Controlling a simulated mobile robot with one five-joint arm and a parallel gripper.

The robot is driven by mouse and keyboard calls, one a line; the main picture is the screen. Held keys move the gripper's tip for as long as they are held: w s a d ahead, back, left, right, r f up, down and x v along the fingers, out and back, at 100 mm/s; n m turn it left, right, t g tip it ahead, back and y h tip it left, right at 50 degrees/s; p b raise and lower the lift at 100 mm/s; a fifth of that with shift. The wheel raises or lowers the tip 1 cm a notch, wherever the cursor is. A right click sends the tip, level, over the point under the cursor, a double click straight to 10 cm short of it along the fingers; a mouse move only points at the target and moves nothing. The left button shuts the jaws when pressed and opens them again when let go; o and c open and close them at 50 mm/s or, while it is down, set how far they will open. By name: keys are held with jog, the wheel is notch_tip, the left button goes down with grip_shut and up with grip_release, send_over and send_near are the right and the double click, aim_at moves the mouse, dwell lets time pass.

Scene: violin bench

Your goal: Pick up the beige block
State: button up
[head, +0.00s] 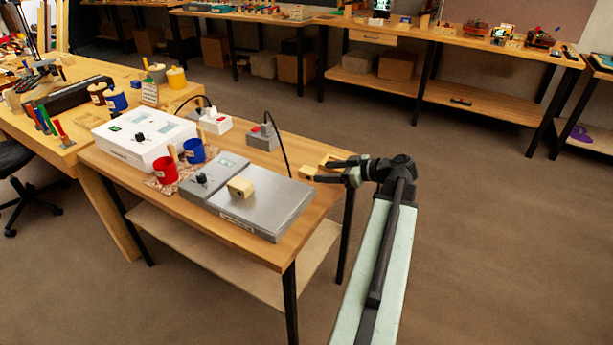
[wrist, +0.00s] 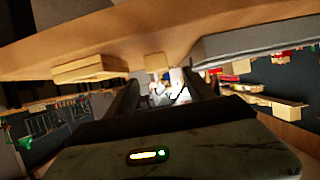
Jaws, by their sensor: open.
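A beige block (head: 240,187) with a small dark mark lies on the flat grey box (head: 268,209) on the bench. A small beige shape on the box in the wrist view (wrist: 241,66) looks like it. Two more beige pieces lie near the bench's right corner, one in front (head: 307,171) and one behind (head: 327,159); both show in the wrist view, at the middle (wrist: 155,62) and left (wrist: 90,69). My gripper (head: 322,170) is open at this corner, right of the box and close to these two pieces. It also shows in the wrist view (wrist: 163,85), with nothing seen held.
A grey unit with a black knob (head: 203,180), a red cup (head: 165,170), a blue cup (head: 194,151) and a white box (head: 144,137) stand left on the bench (head: 300,239). A small grey device (head: 262,137) with a black cable stands behind. The floor on the right is clear.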

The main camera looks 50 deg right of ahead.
aim_at(312, 171)
jog(key=b+x, duration=0.1)
jog(key=x, duration=0.3)
jog(key=b+x, duration=0.2)
jog(key=x, duration=0.1)
jog(key=shift+w+d+f, duration=0.15)
jog(key=shift+w+f, duration=0.05)
jog(key=shift+w, duration=0.15)
jog(key=shift+r, duration=0.1)
grip_shut()
